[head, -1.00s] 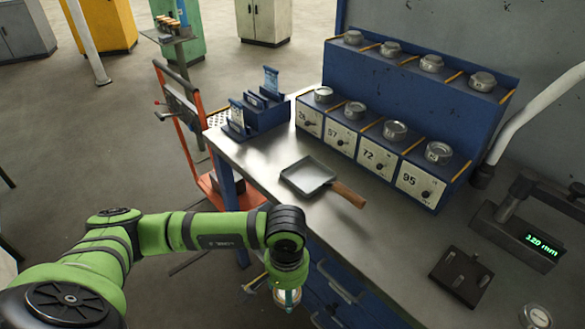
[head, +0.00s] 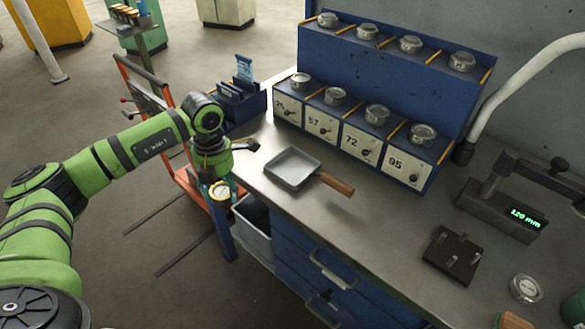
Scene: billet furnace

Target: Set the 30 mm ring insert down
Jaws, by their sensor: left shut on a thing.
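My left gripper (head: 222,188) hangs at the left end of the steel bench (head: 300,215), beside its edge, fingers pointing down. It is shut on a small round piece with a pale face and metal rim, the ring insert (head: 220,192); its size cannot be read, and the fingers partly hide it. A square grey tray with a wooden handle (head: 292,168) lies on the bench to the right of the gripper. A silver round piece (head: 526,288) lies at the bench's front right. My right gripper is not in view.
A blue two-tier rack (head: 385,95) with numbered fronts and several silver round pieces stands behind the pan. A black fixture block (head: 452,254) and a gauge reading 120 mm (head: 505,212) are at the right. A red cart (head: 182,182) stands left of the bench. The bench centre is clear.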

